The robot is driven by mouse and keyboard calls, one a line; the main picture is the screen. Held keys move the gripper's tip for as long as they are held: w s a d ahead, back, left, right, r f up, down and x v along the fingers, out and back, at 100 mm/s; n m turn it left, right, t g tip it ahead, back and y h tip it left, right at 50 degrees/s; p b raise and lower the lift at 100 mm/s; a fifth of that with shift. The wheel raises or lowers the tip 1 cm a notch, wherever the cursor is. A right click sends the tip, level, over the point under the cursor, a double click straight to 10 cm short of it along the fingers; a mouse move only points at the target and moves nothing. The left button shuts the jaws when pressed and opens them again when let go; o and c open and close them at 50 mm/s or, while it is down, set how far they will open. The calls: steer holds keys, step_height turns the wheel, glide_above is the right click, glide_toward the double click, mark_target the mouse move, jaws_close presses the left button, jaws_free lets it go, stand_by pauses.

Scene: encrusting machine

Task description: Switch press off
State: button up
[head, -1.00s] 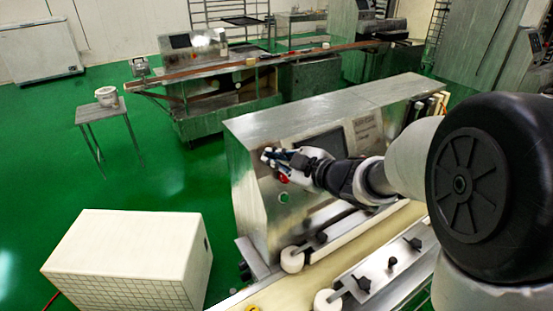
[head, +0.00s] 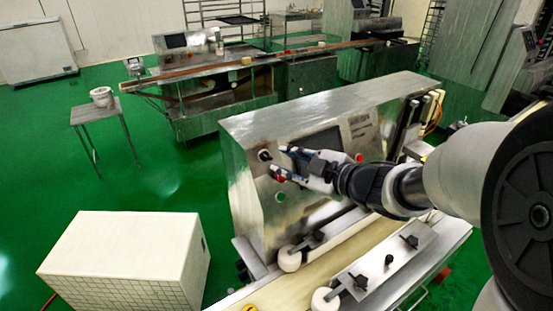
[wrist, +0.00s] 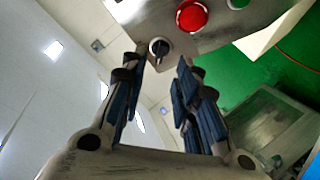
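The press machine (head: 243,180) is a steel cabinet with a sloped control panel. A small black rotary switch (head: 265,155) sits at the panel's upper left. It also shows in the wrist view, as a black knob in a silver ring (wrist: 159,47). My gripper (head: 281,161) is open and empty, just right of the switch in the head view. In the wrist view, the switch appears between my fingertips (wrist: 163,58), beyond them, with no visible grip on it. I cannot tell which position the knob is turned to.
A red button (wrist: 192,15) and a green button (head: 281,197) sit near the switch. Another red button (head: 359,157) is farther right. A conveyor (head: 310,290) runs in front of the panel. A white box (head: 125,250) stands on the floor at left.

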steer(key=v, duration=0.5)
steer(key=shift+s+d+r, duration=0.15)
steer(key=shift+s+d, duration=0.1)
steer(key=shift+s, duration=0.05)
